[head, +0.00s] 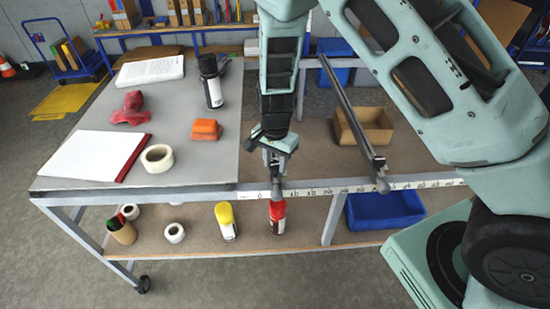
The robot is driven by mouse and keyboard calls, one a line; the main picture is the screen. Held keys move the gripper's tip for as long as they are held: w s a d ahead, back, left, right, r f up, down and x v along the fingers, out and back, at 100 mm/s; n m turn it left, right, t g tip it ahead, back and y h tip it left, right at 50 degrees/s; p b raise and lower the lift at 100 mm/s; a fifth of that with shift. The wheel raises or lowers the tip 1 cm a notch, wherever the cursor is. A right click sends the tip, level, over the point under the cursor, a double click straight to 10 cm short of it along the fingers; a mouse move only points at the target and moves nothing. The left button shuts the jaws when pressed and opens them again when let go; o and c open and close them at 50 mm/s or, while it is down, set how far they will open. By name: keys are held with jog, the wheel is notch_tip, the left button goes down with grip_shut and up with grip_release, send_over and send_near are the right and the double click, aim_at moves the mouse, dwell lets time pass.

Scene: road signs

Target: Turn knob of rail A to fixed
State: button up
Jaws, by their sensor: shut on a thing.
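My gripper (275,184) points down at the front edge of the table, near the low end of the printed scale (330,190). It is shut on a small grey part, which looks like a knob; the fingers mostly hide it, and its turn position cannot be read. A long grey rail (350,115) crosses the brown right part of the table, with a dark end piece (382,186) at the front edge. No letter shows to tell which rail is A. My arm covers the area behind the gripper.
The grey left tabletop (195,125) holds a black bottle (210,80), an orange block (206,130), a tape roll (157,158) and papers. Below are a red-capped can (277,215), a yellow-capped can (225,220) and a blue bin (384,209).

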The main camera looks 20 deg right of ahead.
aim_at(275, 164)
jog(key=shift+w+m+p, duration=0.1)
jog(key=shift+m+p, duration=0.2)
jog(key=shift+m, duration=0.7)
jog(key=o, duration=1)
notch_tip(275, 164, up, 18)
jog(key=b, duration=0.2)
jog(key=shift+f+b, duration=0.25)
jog(key=shift+b, duration=0.1)
jog(key=s+a+f+n+b, duration=0.1)
jog(key=s+a+n+b, duration=0.1)
jog(key=s+n, duration=0.8)
jog(key=s+a+f+n+b, duration=0.2)
jog(key=s+n, duration=0.8)
jog(key=s, duration=0.7)
jog(key=a+b, duration=0.1)
jog(key=a, duration=0.1)
jog(key=shift+s+a+y, duration=0.2)
jog(key=shift+a+y, duration=0.1)
